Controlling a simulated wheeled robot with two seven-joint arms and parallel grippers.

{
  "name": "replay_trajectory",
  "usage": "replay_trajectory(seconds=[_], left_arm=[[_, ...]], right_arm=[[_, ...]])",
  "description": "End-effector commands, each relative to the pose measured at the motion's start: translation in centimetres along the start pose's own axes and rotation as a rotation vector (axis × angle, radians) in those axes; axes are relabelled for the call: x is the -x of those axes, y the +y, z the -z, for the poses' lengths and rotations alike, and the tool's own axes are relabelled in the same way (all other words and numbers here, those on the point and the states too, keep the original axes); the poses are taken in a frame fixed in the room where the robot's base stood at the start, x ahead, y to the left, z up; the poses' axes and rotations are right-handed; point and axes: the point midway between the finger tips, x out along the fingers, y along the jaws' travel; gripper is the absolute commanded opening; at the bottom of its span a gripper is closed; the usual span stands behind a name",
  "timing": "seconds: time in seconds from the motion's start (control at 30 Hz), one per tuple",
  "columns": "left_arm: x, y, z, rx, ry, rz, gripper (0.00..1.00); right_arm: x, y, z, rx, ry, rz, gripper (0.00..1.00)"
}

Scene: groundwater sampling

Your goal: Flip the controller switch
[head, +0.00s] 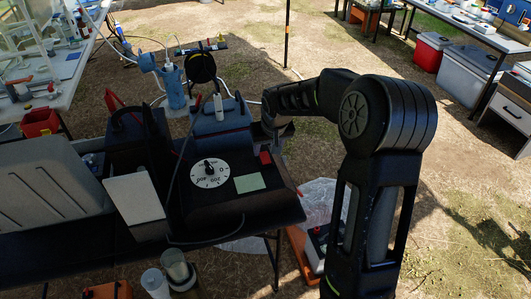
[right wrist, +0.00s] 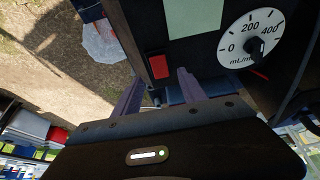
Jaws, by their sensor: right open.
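The controller (head: 225,208) is a black box on the dark table, with a white flow dial (head: 210,173), a pale green screen (head: 249,182) and a red switch (head: 265,157) at its far right corner. In the right wrist view the red switch (right wrist: 159,67) lies just beyond and between the fingertips of my right gripper (right wrist: 160,76). The dial (right wrist: 250,38) and screen (right wrist: 194,17) also show there. My right gripper (head: 278,130) is open and empty at the controller's far right edge; contact with the switch cannot be told. My left gripper is out of view.
A blue case (head: 220,122) stands behind the controller, close to my right gripper. A white clipboard-like panel (head: 133,198) and a grey case (head: 50,195) are to the left. Dark cables run around the controller. Open ground lies to the right of the table.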

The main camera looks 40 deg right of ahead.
Motion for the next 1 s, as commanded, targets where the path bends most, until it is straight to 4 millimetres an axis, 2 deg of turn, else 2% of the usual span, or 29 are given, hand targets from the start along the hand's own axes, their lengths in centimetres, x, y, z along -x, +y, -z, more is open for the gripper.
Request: replay_trajectory(seconds=[0.1, 0.3, 0.67, 1.0], left_arm=[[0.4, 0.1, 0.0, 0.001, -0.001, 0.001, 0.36], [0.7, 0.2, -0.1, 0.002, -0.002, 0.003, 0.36], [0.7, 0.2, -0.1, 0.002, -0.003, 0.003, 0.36], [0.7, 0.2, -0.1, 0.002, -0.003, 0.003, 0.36]], right_arm=[[-2.0, 0.0, 0.0, 0.000, -0.004, -0.001, 0.49], [-4.4, 0.0, 0.0, 0.001, -0.002, -0.001, 0.49], [-5.0, 0.0, 0.0, 0.000, 0.001, 0.000, 0.48], [-5.0, 0.0, 0.0, 0.000, 0.000, 0.000, 0.20]])
